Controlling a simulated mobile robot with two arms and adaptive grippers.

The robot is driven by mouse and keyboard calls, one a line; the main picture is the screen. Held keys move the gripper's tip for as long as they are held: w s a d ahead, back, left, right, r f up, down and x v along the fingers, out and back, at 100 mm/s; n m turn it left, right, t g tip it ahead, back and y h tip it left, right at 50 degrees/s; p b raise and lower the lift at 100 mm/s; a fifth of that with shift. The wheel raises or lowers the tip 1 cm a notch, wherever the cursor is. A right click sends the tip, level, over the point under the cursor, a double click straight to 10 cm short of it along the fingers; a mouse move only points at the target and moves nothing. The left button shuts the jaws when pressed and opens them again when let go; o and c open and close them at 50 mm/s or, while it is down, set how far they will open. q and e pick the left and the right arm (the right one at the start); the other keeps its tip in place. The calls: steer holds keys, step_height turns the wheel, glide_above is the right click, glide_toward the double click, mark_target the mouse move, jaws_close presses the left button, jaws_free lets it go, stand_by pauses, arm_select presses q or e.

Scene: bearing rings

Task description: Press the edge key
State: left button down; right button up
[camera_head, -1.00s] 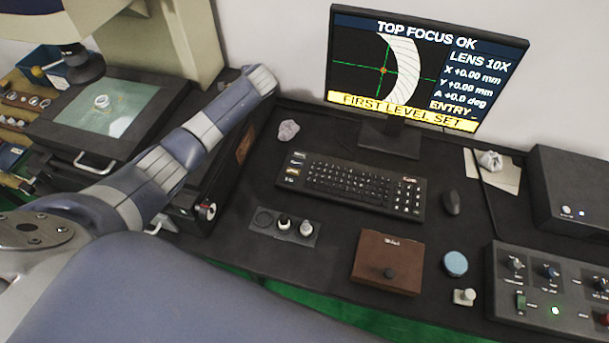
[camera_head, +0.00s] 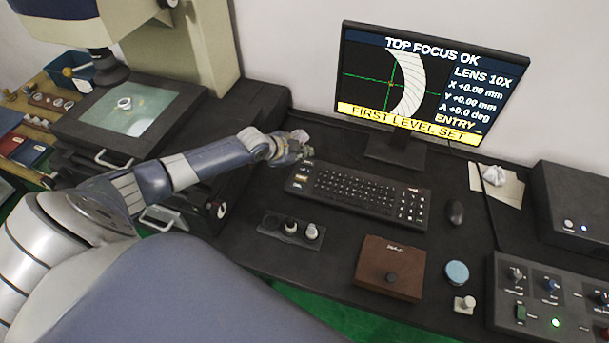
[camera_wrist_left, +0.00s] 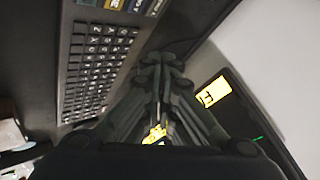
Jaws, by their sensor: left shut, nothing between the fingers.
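The black keyboard (camera_head: 362,192) lies on the dark desk in front of the monitor. A group of larger labelled keys (camera_head: 300,178) sits at its left end; their labels are too small to read, so I cannot tell which is the edge key. My left gripper (camera_head: 306,153) is shut and empty, just behind the keyboard's left end. In the left wrist view its closed fingers (camera_wrist_left: 162,64) are beside the keyboard (camera_wrist_left: 96,62), with coloured key labels (camera_wrist_left: 137,5) at the top. Contact with a key is not visible. My right gripper is out of view.
The monitor (camera_head: 430,80) reads "TOP FOCUS OK" and "FIRST LEVEL SET".

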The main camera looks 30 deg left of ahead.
mark_target(303, 179)
arm_select(q)
steer(key=shift+f, duration=0.2)
step_height(303, 179, down, 8)
steer(key=b, duration=0.7)
steer(key=shift+f+b, duration=0.25)
steer(key=shift+b, duration=0.05)
stand_by(1.0)
steer(key=shift+f+b, duration=0.3)
steer(key=shift+f, duration=0.05)
steer(key=shift+f+b, duration=0.3)
steer(key=shift+f, duration=0.05)
stand_by(0.5)
steer(key=shift+r, duration=0.1)
steer(key=shift+r+p, duration=0.65)
